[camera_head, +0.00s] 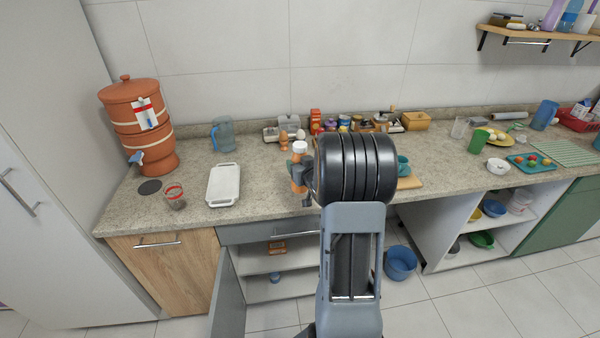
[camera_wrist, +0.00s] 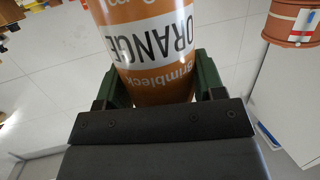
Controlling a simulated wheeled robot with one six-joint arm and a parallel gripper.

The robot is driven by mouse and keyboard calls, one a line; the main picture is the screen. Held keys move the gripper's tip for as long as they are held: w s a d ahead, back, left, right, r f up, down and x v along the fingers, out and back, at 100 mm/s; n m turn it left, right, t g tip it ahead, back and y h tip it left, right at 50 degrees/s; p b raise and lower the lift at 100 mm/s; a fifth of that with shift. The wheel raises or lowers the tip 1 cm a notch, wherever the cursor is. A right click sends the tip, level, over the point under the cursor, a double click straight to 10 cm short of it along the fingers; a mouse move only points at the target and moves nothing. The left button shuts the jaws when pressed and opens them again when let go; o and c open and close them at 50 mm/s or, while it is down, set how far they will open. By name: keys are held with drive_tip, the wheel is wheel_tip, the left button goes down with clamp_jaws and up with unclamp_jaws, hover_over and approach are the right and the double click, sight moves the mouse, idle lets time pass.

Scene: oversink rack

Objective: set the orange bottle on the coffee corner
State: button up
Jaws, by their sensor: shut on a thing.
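The orange bottle (camera_head: 298,169) has a white cap and appears upright over the front part of the counter in the head view. In the wrist view the bottle (camera_wrist: 150,50) fills the middle, its white band reading ORANGE upside down. My gripper (camera_head: 302,180) is shut on the bottle; in the wrist view its green fingers (camera_wrist: 155,88) flank it. I cannot tell whether the bottle's base touches the counter. My arm hides part of the counter behind it. A teal mug (camera_head: 403,166) and a wooden board (camera_head: 410,183) show just right of my arm. No coffee corner is marked.
A white tray (camera_head: 223,185), a glass (camera_head: 174,196) and a clay water filter (camera_head: 140,125) are left on the counter (camera_head: 260,195). Jars, eggs and boxes line the back. The counter between tray and bottle is clear. A cabinet door (camera_head: 228,295) hangs open below.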

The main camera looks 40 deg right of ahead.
drive_tip(key=shift+w+d+f, duration=0.25)
drive_tip(key=shift+w+f, duration=0.2)
drive_tip(key=shift+f, duration=0.2)
drive_tip(key=shift+w+d+f, duration=0.25)
drive_tip(key=shift+w+f, duration=0.2)
drive_tip(key=shift+f, duration=0.15)
wheel_tip(320, 180, down, 3)
drive_tip(key=shift+r+p, duration=0.2)
drive_tip(key=shift+p, duration=0.45)
drive_tip(key=shift+f, duration=0.15)
drive_tip(key=shift+f+b, duration=0.2)
drive_tip(key=shift+b, duration=0.15)
drive_tip(key=o, duration=1.2)
